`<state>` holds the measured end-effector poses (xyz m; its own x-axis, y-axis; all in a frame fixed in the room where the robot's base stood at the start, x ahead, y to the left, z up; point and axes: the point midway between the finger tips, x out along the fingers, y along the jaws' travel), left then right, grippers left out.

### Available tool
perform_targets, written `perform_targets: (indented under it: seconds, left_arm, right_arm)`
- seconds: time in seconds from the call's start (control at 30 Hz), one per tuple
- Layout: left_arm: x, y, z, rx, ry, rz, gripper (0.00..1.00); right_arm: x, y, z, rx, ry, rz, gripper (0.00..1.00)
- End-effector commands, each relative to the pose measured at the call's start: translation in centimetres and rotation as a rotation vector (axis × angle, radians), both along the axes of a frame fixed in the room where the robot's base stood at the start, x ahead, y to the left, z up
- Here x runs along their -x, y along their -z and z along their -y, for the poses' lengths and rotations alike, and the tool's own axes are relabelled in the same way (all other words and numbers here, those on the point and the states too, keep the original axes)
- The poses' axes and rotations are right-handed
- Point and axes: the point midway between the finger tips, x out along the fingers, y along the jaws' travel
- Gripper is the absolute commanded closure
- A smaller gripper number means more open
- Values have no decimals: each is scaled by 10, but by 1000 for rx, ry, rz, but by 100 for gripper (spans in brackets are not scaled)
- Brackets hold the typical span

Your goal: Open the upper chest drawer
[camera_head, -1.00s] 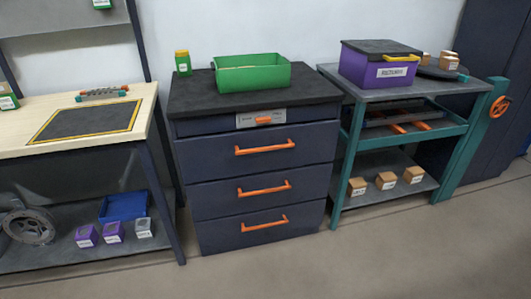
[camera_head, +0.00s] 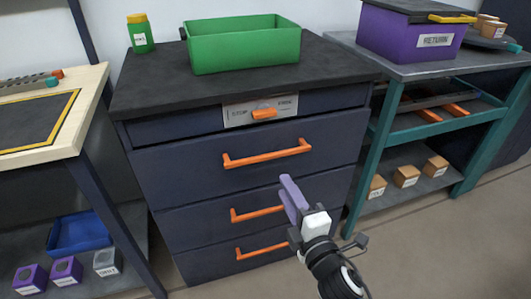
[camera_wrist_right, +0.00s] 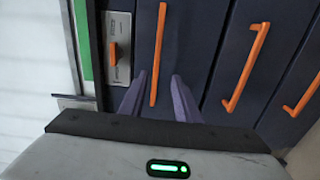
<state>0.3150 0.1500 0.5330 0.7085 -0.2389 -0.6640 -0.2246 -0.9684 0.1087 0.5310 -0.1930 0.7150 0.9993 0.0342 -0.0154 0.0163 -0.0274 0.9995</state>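The dark chest (camera_head: 245,210) has three drawers with orange bar handles, below a narrow top band. The upper drawer (camera_head: 215,176) looks shut, and its handle (camera_head: 267,153) is free. A small orange latch knob (camera_head: 264,114) sits on a labelled metal plate in the band. My right gripper (camera_head: 290,184) is in front of the chest, below and right of the upper handle in the head view. In the right wrist view its fingers (camera_wrist_right: 158,76) are spread, empty, with the upper handle (camera_wrist_right: 158,40) appearing between them. The head view shows it not gripping. My left gripper is not in view.
A green bin (camera_head: 243,50) and a yellow-lidded jar (camera_head: 140,34) stand on the chest top. A teal-framed table (camera_head: 385,130) with a purple box (camera_head: 408,38) is close on the right. A wooden workbench (camera_head: 85,110) is on the left. The floor in front is open.

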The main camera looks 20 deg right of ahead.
Motion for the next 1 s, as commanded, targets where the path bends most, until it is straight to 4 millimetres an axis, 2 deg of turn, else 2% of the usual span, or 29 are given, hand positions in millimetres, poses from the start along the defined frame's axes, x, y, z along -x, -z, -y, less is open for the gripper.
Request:
perform_targets:
  seconds: [0.17, 0.6, 0.8, 1.0]
  left_arm:
    - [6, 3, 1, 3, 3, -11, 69]
    - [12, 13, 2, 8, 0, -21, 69]
    - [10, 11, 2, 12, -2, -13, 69]
    - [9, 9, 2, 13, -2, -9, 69]
  right_arm:
    - [-14, -4, -1, 34, -1, 16, 70]
    - [-89, -2, -3, 29, -1, 14, 70]
    - [-104, -3, -4, 29, 0, 14, 70]
    - [-105, -2, -4, 28, 0, 12, 70]
